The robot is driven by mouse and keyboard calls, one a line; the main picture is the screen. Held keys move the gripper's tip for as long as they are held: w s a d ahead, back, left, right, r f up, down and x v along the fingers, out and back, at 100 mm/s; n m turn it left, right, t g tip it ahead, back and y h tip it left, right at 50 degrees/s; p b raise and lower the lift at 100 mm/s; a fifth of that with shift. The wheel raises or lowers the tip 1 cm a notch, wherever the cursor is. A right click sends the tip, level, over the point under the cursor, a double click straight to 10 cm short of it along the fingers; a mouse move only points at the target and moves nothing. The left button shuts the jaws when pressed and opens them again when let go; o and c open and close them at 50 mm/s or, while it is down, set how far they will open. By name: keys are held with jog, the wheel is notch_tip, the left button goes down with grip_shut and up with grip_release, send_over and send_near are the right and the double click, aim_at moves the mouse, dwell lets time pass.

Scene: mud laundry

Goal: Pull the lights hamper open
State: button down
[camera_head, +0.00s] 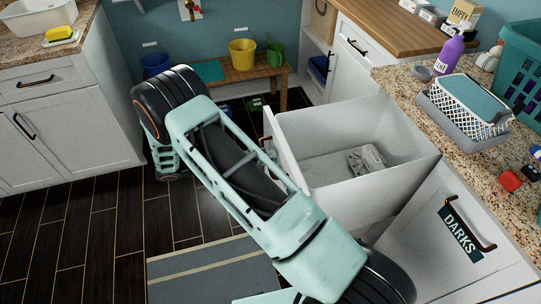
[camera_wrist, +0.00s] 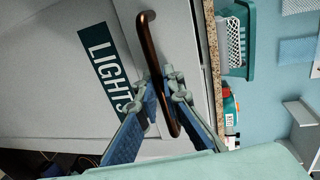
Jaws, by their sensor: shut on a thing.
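The lights hamper (camera_head: 405,152) is a white bin standing well out from the counter cabinet in the head view, its open top showing a grey item inside. Its white front, with a dark teal LIGHTS label (camera_wrist: 105,65), fills much of the wrist view. A bronze bar handle (camera_wrist: 150,45) is fixed to that front. My gripper (camera_wrist: 164,92) is shut on the handle, with one finger on each side of the bar. In the head view my arm hides most of the hamper front and the gripper.
The closed darks hamper (camera_head: 430,238) is beside it on the right. The speckled counter (camera_head: 465,135) holds a white basket (camera_head: 470,108) and a purple bottle (camera_head: 449,52). A wooden bench (camera_head: 255,73) with buckets stands at the back. Dark floor (camera_head: 70,235) is clear at left.

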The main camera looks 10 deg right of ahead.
dwell(0.3)
jog(key=c, duration=2.1)
grip_release()
jog(key=shift+a, duration=0.1)
jog(key=v, duration=1.2)
jog(key=shift+s, duration=0.1)
